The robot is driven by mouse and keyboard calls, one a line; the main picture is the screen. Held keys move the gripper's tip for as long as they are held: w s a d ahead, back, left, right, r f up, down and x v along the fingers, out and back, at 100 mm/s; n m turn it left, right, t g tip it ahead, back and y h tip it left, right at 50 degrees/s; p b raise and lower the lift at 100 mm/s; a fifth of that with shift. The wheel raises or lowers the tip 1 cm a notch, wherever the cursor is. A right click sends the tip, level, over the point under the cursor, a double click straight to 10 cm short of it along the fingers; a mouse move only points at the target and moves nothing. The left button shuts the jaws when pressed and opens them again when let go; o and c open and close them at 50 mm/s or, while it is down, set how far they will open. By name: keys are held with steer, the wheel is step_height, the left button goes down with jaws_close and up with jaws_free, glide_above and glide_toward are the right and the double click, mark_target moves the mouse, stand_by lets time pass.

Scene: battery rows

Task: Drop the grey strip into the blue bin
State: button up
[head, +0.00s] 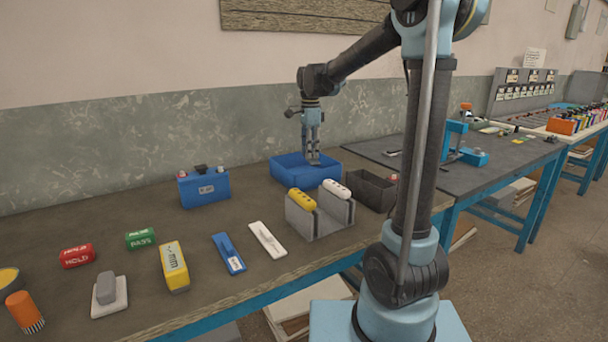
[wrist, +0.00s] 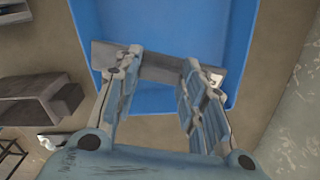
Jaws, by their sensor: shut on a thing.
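The blue bin (head: 283,172) stands at the back of the bench in the head view. It fills the upper middle of the wrist view (wrist: 210,20). My gripper (head: 312,158) points down over the bin. In the wrist view my gripper (wrist: 158,72) has its fingers shut on the grey strip (wrist: 160,66), which lies crosswise between the fingertips. The strip is over the bin's near part, its left end close to the bin's left wall. I cannot tell how far it is above the bin floor.
A dark grey open box (head: 372,190) stands right of the bin. A grey holder (head: 318,217) with yellow and white pieces stands in front. A blue battery box (head: 203,187) stands to the left. Blue and white strips (head: 267,240) lie nearer the front edge.

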steer(key=shift+f, duration=0.25)
steer(key=o, duration=1)
steer(key=shift+s, duration=0.1)
step_height(320, 180, up, 12)
steer(key=shift+f, duration=0.1)
